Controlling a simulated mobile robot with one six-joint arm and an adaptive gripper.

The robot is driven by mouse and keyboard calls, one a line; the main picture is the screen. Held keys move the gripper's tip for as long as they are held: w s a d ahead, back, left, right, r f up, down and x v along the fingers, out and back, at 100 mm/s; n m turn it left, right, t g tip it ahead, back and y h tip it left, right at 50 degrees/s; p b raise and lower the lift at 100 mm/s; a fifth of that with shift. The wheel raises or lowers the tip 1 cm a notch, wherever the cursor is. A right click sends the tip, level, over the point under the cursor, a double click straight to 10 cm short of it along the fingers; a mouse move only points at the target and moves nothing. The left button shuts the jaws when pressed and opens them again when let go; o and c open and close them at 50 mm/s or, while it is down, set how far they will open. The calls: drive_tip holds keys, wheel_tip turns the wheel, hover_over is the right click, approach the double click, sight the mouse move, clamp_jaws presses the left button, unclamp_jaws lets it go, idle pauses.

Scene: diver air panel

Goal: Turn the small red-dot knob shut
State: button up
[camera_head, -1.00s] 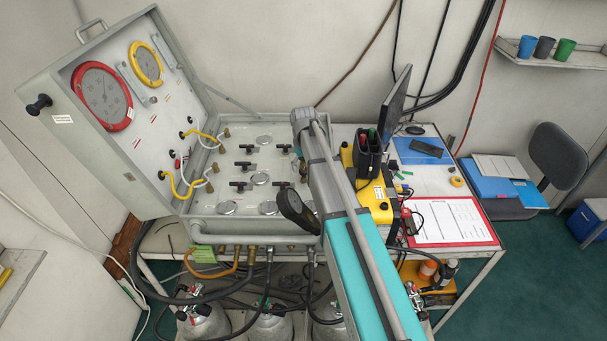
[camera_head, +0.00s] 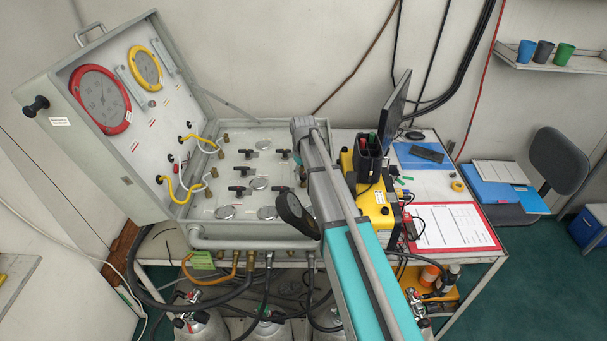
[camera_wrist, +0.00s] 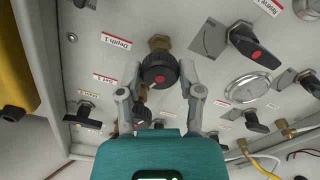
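In the wrist view, a small round black knob (camera_wrist: 158,69) with a red dot on its face stands on a brass stem. My gripper (camera_wrist: 160,67) has one finger on each side of this knob, near its rim. I cannot tell whether the pads touch it. A larger black handle (camera_wrist: 254,48), also with a red dot, sits on a grey plate to its right. In the head view, my arm covers the knob and my gripper's fingers, over the right side of the grey air panel (camera_head: 258,237).
In the wrist view, another black handle (camera_wrist: 250,122) and a round metal-rimmed disc (camera_wrist: 247,85) lie to the right. A yellow case (camera_wrist: 12,60) is at the left edge. The head view shows the panel's open lid (camera_head: 155,150) and a black round gauge (camera_head: 297,215) beside my arm.

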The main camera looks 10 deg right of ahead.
clamp_jaws()
drive_tip(key=shift+m, duration=0.3)
drive_tip(key=m, duration=0.3)
drive_tip(key=shift+d, duration=0.1)
drive_tip(key=m, duration=1)
drive_tip(key=shift+m, duration=0.4)
drive_tip(key=o, duration=0.7)
unclamp_jaws()
drive_tip(key=shift+o, duration=0.2)
